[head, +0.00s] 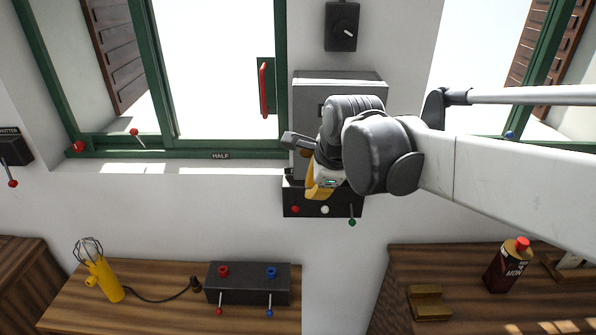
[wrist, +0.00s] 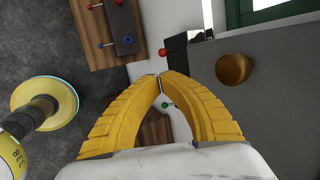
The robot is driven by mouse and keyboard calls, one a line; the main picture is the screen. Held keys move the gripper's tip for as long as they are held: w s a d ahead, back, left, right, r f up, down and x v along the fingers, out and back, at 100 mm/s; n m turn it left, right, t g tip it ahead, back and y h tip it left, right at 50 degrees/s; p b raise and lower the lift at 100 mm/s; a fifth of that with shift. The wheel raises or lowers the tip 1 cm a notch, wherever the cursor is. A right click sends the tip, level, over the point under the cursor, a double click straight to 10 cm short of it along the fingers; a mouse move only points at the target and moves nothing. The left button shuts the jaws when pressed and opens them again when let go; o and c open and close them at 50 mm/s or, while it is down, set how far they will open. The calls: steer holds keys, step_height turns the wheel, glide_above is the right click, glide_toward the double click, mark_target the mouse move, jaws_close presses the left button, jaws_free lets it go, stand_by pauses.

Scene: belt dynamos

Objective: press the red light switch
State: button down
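Several red controls show, and I cannot tell which is the red light switch. A black wall box (head: 290,195) carries a red knob (head: 295,209), a white knob and a green-tipped lever (head: 352,222). A dark desk box (head: 248,283) has a red button (head: 223,271) and a red-tipped lever (head: 219,311) beside blue ones. My gripper (head: 316,192), with yellow fingers, is in front of the wall box and hides part of it. Its fingertips meet in the wrist view (wrist: 160,76), with nothing between them.
A grey cabinet (head: 340,80) with a brass knob (wrist: 234,68) is close behind my gripper. A black rotary switch (head: 342,27) is above. A yellow caged lamp (head: 101,278) and a bottle (head: 507,266) stand on the wooden desks. A red window handle (head: 264,90) is at left.

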mark_target(296, 207)
steer(key=b+x, duration=0.3)
steer(key=x, duration=1.1)
steer(key=shift+f, duration=0.15)
steer(key=shift+s+f+t+b, duration=0.1)
steer(key=shift+s+t+b, duration=0.1)
steer(key=shift+t+b, duration=0.15)
